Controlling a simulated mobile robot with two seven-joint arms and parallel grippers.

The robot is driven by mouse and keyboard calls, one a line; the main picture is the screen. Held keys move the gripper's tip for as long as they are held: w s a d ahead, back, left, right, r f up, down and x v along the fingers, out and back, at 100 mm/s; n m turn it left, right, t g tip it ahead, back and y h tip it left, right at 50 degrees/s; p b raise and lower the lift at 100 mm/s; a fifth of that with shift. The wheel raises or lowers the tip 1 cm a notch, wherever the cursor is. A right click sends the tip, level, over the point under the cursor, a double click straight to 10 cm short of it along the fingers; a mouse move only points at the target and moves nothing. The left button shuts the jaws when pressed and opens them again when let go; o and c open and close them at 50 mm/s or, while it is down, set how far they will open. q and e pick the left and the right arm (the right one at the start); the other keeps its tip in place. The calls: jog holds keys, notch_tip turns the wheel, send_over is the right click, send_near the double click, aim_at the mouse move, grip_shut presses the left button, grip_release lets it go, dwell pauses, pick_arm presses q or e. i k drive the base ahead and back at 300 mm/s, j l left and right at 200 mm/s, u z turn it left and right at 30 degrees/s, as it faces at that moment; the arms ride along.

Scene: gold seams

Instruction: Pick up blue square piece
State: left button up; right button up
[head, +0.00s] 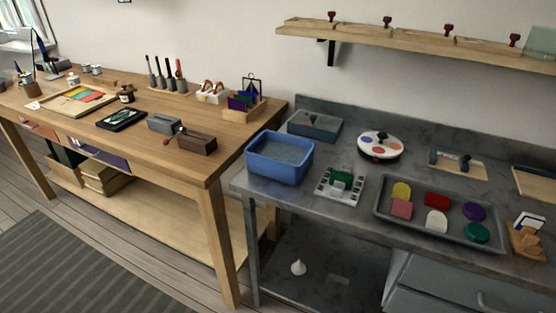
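No separate blue square piece can be made out with certainty. A small wooden rack (249,112) at the right end of the wooden bench holds upright flat pieces, and a dark blue one (252,93) shows among them, standing on a corner. Purple and green pieces stand beside it. A grey tray (377,222) on the stone counter holds several coloured pieces: yellow, pink, red, white, purple and green, none clearly blue. Neither of my grippers is in the head view.
A blue tub (262,173) stands at the counter's left end, with a grey box (314,125) behind it. A gridded block (341,184) sits left of the tray. A round palette (380,146) stands behind. A shelf (410,35) hangs above.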

aim_at(526, 218)
jog(key=z, duration=1.65)
